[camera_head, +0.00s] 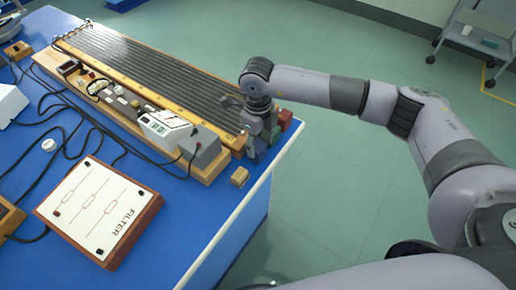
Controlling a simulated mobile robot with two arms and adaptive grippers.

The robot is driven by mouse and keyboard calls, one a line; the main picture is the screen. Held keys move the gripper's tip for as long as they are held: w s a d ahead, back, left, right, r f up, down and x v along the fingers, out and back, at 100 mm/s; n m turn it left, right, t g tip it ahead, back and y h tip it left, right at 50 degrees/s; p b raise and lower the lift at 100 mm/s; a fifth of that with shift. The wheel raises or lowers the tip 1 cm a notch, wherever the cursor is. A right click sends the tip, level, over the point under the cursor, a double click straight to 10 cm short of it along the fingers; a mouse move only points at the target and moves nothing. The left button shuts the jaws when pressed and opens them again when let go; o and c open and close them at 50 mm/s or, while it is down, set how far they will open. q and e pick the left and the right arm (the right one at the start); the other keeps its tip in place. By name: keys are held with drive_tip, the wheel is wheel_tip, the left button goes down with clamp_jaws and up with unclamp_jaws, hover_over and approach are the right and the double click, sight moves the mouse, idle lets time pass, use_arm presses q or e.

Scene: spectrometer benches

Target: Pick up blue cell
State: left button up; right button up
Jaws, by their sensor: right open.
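My right gripper (256,138) points down over the near right corner of the blue bench (196,215), at the end of the long wooden board. It is open. A cluster of small coloured blocks stands right by its fingers. The fingers partly hide this spot. My left gripper is not in view.
A long wooden board (190,110) with dark parallel wires runs across the bench. A digital meter (165,128), a grey box (201,147) and a small wooden block (240,176) are near. A FILTER panel (98,208) and cables lie left. A trolley (478,38) stands far right.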

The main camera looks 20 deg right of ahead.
sight(258, 145)
drive_tip(key=shift+f, duration=1.6)
drive_tip(key=shift+c, duration=0.2)
drive_tip(key=c, duration=0.9)
drive_tip(key=shift+o, duration=0.2)
drive_tip(key=shift+r, duration=0.1)
wheel_tip(258, 145, up, 23)
drive_tip(key=b, duration=0.1)
